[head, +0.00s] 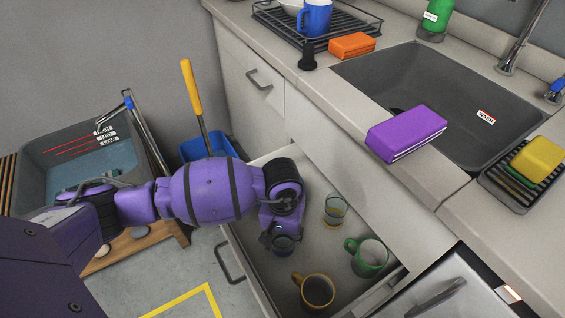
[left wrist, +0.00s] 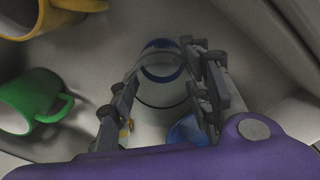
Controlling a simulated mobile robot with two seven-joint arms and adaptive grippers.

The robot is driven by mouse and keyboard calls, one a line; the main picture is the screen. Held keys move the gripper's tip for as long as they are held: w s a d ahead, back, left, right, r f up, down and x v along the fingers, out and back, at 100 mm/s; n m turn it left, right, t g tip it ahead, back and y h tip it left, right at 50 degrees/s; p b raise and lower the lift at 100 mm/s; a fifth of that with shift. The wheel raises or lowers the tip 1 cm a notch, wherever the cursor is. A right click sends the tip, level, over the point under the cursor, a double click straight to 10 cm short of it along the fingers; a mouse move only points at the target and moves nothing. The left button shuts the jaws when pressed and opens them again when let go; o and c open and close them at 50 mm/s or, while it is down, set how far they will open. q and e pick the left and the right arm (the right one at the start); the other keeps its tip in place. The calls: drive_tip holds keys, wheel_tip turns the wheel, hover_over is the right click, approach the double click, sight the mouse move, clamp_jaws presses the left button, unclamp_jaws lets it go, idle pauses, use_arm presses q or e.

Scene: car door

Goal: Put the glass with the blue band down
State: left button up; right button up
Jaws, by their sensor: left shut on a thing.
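The glass with the blue band (head: 284,245) is inside the open drawer (head: 262,277), at its left side, mostly hidden under my left gripper (head: 279,234). In the left wrist view the clear glass (left wrist: 160,95) with its blue band sits between the two fingers of my left gripper (left wrist: 160,82), which is shut on it. I cannot tell whether its base touches the drawer floor. My right gripper is in neither view.
In the drawer stand a glass with a yellowish band (head: 335,210), a green mug (head: 368,257) and a yellow-brown mug (head: 316,291). Bare drawer floor lies between them. The counter edge (head: 330,118) overhangs the drawer's back. A purple box-shaped thing (head: 406,133) lies by the sink.

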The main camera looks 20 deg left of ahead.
use_arm(q)
drive_tip(key=shift+w+f, duration=0.1)
drive_tip(key=shift+f, duration=0.3)
drive_tip(key=shift+f, duration=0.2)
drive_tip(key=o, duration=1.3)
drive_tip(key=shift+r, duration=0.15)
wheel_tip(320, 180, up, 12)
drive_tip(key=p, duration=0.1)
drive_tip(key=shift+a+r, duration=0.1)
